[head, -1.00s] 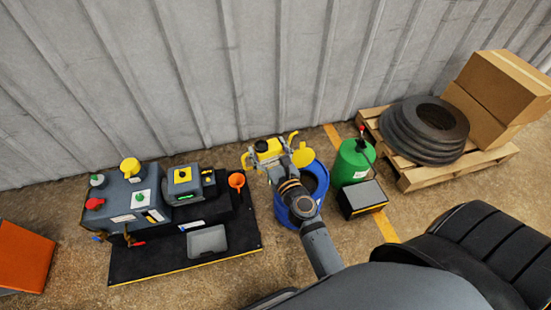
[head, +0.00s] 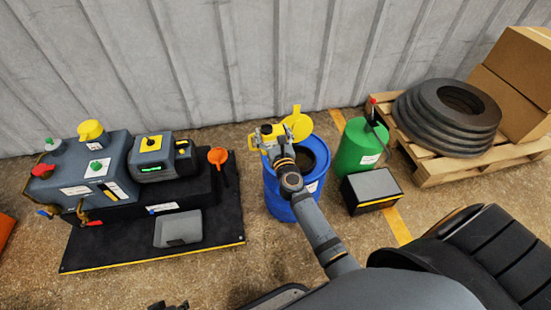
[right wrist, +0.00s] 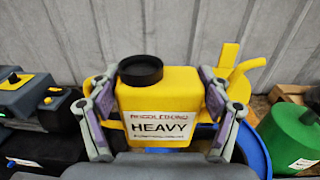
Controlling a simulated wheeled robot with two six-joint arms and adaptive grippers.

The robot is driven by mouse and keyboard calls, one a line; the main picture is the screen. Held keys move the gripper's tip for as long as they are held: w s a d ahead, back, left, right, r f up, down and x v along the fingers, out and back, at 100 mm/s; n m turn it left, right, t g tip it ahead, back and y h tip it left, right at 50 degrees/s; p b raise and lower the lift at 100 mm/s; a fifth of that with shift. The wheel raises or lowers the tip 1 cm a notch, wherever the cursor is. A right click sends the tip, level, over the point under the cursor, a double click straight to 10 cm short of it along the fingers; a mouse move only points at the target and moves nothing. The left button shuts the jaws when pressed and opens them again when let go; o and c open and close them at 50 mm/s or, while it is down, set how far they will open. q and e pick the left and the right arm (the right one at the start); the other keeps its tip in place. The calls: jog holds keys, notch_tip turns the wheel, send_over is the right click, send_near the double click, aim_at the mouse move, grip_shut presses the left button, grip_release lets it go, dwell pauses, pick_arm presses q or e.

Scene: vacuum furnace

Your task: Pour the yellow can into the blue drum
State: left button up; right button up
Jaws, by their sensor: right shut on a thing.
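My right gripper (head: 274,146) is shut on the yellow can (right wrist: 158,92), one finger on each side. In the right wrist view the can has a black cap-like top and a label reading HEAVY. In the head view the gripper and wrist hide most of the can, and its tilt is hard to judge. The can is at the rear left of the blue drum (head: 279,203), whose dark top shows beside my wrist. A yellow round piece with a tab (head: 298,123) shows at the drum's back. A dark piece at the bottom edge may be my left gripper (head: 168,305).
A green can (head: 358,150) and a dark box (head: 371,190) stand right of the drum. A grey machine (head: 85,175) with an orange funnel (head: 218,156) stands left on a black base. A pallet (head: 470,165) carries tyre-like rings and boxes. A corrugated wall is behind.

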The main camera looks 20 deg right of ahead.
jog(key=shift+m+h, duration=0.3)
jog(key=shift+h, duration=0.2)
jog(key=f+b, duration=0.1)
jog(key=w+d+f+b, duration=0.1)
jog(key=f, duration=0.1)
jog(key=d+f+b, duration=0.1)
jog(key=f, duration=0.1)
jog(key=shift+w, duration=0.3)
jog(key=shift+r, duration=0.1)
pick_arm(q)
jog(key=r, duration=0.1)
jog(key=d+r, duration=0.1)
jog(key=shift+w+d+r, duration=0.2)
jog(key=shift+w+r, duration=0.15)
jog(key=shift+r, duration=0.05)
jog(key=shift+w+t, duration=0.15)
jog(key=shift+t, duration=0.15)
pick_arm(e)
jog(key=shift+f, duration=0.2)
jog(key=shift+f+b, duration=0.7)
pick_arm(q)
jog(key=shift+w+d+f+t+h, duration=0.15)
jog(key=shift+w+t+h, duration=0.15)
jog(key=shift+w+t, duration=0.8)
pick_arm(e)
jog(key=shift+f, duration=0.15)
